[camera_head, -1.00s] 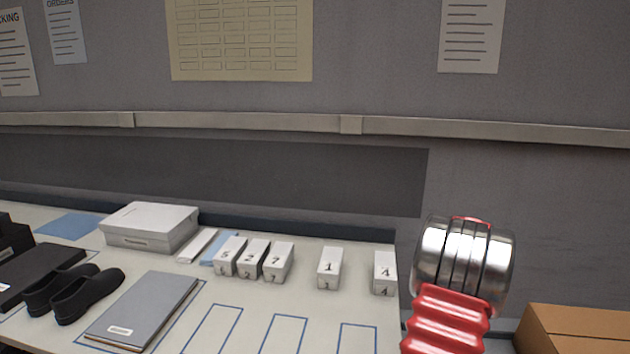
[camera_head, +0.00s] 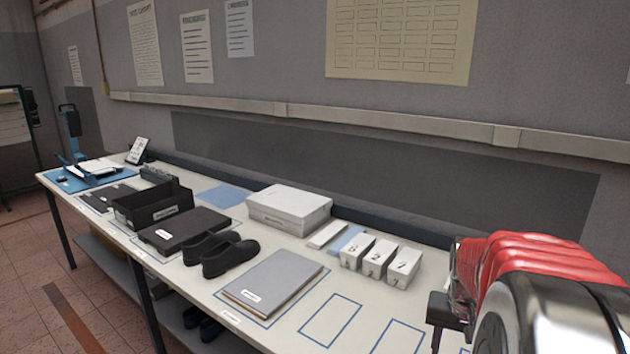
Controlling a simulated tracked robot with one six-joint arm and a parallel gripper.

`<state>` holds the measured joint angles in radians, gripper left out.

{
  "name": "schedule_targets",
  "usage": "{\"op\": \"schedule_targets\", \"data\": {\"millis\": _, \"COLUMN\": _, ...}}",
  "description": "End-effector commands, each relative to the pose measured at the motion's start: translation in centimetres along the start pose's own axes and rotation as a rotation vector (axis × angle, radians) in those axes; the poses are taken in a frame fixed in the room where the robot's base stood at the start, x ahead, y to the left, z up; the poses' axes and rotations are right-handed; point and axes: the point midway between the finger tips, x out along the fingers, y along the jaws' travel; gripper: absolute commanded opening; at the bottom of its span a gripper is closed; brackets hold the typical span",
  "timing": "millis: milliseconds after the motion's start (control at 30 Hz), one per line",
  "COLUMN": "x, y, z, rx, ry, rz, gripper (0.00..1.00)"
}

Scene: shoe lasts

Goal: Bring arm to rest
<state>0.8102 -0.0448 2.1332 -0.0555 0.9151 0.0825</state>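My arm fills the lower right of the head view, with red ribbed sleeves (camera_head: 540,262) and a shiny metal joint (camera_head: 560,315) close to the camera. A dark part that looks like my gripper (camera_head: 445,322) shows at the arm's left edge, low over the table's right part. It is partly hidden by the arm, and I cannot tell whether its fingers are open or shut. I see nothing held in the part that shows.
The long white table (camera_head: 165,268) carries white numbered blocks (camera_head: 378,260), a grey folder (camera_head: 270,283), black shoes (camera_head: 230,255), a white box (camera_head: 290,208) and a black tray (camera_head: 150,208). Blue outlines (camera_head: 330,320) at the front are empty. Open floor (camera_head: 30,260) lies left.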

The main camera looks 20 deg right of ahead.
Motion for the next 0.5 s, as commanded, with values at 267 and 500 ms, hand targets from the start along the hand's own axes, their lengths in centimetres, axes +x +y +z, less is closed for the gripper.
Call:
{"op": "schedule_targets", "data": {"millis": 267, "x": -3.0, "y": -6.8, "z": 5.7, "rx": -0.216, "ry": 0.063, "rz": -0.050, "gripper": 0.47}}
{"op": "schedule_targets", "data": {"millis": 500, "x": -4.9, "y": -11.3, "z": 10.9, "rx": -0.381, "ry": 0.121, "rz": -0.101, "gripper": 0.47}}
